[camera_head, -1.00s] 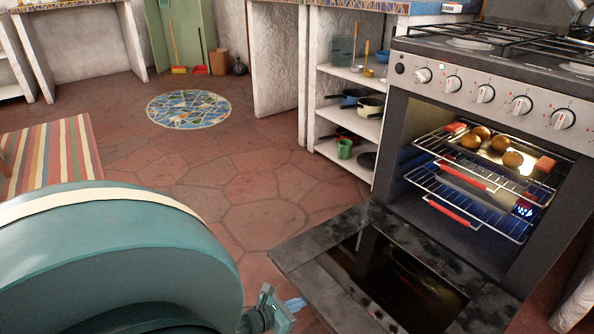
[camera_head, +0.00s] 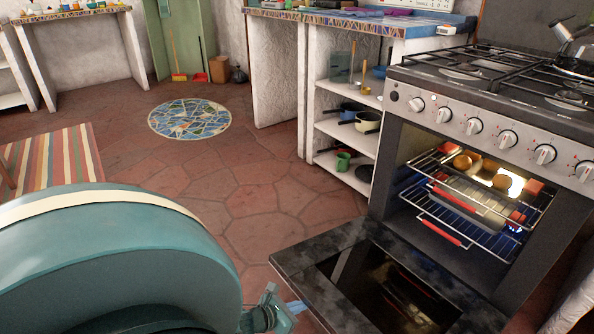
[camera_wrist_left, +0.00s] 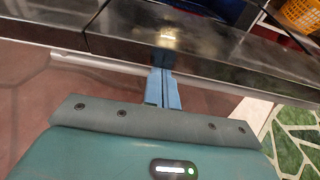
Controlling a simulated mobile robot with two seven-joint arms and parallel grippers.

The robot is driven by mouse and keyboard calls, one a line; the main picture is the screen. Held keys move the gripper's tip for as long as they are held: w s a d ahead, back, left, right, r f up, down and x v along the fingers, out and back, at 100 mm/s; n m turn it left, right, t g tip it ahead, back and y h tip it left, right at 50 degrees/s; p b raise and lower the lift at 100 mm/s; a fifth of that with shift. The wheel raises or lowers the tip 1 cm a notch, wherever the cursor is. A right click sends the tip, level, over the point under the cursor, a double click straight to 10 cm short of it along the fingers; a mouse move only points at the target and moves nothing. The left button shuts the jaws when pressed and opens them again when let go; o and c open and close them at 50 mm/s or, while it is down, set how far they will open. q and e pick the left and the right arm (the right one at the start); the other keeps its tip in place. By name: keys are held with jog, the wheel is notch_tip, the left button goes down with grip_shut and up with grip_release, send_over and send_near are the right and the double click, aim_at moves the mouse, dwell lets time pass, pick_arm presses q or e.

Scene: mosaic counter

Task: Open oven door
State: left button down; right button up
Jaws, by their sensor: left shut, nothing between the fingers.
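The oven (camera_head: 385,170) stands at the right of the head view. Its dark door (camera_head: 312,258) is swung down and lies about level, with the lit interior showing. My left gripper (camera_head: 294,307) is at the door's outer left edge, low in the head view. In the left wrist view its blue fingers (camera_wrist_left: 162,88) are together and empty. They reach over a metal bar (camera_wrist_left: 100,64) along the door's edge; whether they touch it I cannot tell. My right gripper is not in view.
Wire racks (camera_head: 447,222) inside the oven hold a tray with round brown food (camera_head: 462,162). Open shelves (camera_head: 345,128) with pots stand left of the oven. The tiled floor (camera_head: 240,190) is clear, with a round mosaic (camera_head: 190,118) and a striped rug (camera_head: 52,158).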

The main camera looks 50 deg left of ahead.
pick_arm(q)
jog(key=r+p, duration=0.1)
jog(key=r, duration=0.1)
jog(key=w+r+p, duration=0.1)
jog(key=r, duration=0.2)
jog(key=w+r+p, duration=0.1)
jog(key=r+p, duration=0.1)
jog(key=shift+r, duration=0.25)
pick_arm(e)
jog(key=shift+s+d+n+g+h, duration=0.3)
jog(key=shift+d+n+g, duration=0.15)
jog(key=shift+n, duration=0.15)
pick_arm(q)
jog(key=shift+f, duration=0.15)
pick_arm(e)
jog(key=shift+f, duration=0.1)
